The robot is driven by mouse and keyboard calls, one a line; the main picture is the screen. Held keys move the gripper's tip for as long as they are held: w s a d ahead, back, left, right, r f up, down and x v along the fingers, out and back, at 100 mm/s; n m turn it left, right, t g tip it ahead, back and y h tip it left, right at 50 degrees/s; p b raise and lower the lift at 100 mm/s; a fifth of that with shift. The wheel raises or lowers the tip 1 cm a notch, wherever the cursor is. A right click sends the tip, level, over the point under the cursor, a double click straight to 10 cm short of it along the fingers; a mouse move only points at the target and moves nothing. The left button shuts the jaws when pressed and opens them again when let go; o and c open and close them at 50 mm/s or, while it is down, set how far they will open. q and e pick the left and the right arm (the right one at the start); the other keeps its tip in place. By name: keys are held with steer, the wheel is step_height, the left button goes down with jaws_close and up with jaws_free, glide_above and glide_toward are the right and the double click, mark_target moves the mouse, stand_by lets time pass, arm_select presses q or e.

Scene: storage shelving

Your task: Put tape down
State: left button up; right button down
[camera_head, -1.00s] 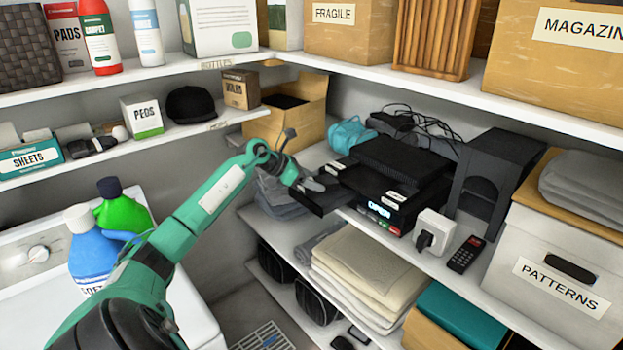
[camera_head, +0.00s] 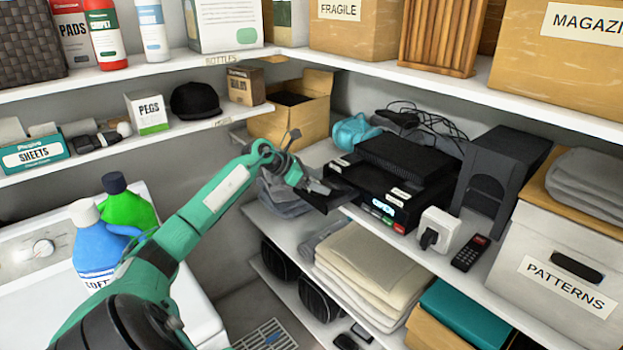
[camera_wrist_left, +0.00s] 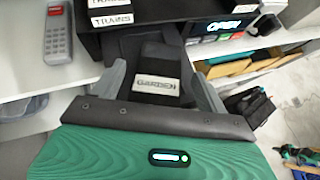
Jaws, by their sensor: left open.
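A black video tape with a white GARDEN label (camera_wrist_left: 157,85) lies between the fingers of my left gripper (camera_wrist_left: 160,88) in the left wrist view. The fingers are apart, one on each side of the tape, with narrow gaps beside it. A dark tray-like part (camera_wrist_left: 125,45) is behind the tape, in front of the black player. I cannot tell whether the tape rests fully on it. In the head view my left gripper (camera_head: 314,186) is at the front left of the black player (camera_head: 385,195), by its dark open tray (camera_head: 338,198). My right gripper is not in view.
A white plug adapter (camera_head: 438,230) and a dark remote (camera_head: 470,253) stand right of the player. A grey handset (camera_wrist_left: 57,35) shows in the left wrist view. Folded towels (camera_head: 365,265) lie on the shelf below. A cardboard box (camera_head: 300,118) stands behind my gripper.

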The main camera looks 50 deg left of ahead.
arm_select(q)
steer(key=shift+r+p, duration=0.55)
steer(key=shift+p, duration=0.05)
steer(key=shift+s+a+b, duration=0.4)
steer(key=shift+s+b, duration=0.15)
steer(key=shift+b, duration=0.3)
steer(key=b+v, duration=0.4)
steer(key=v, duration=0.6)
steer(key=shift+r, duration=0.4)
steer(key=shift+s, duration=0.1)
steer(key=shift+s+f, duration=0.1)
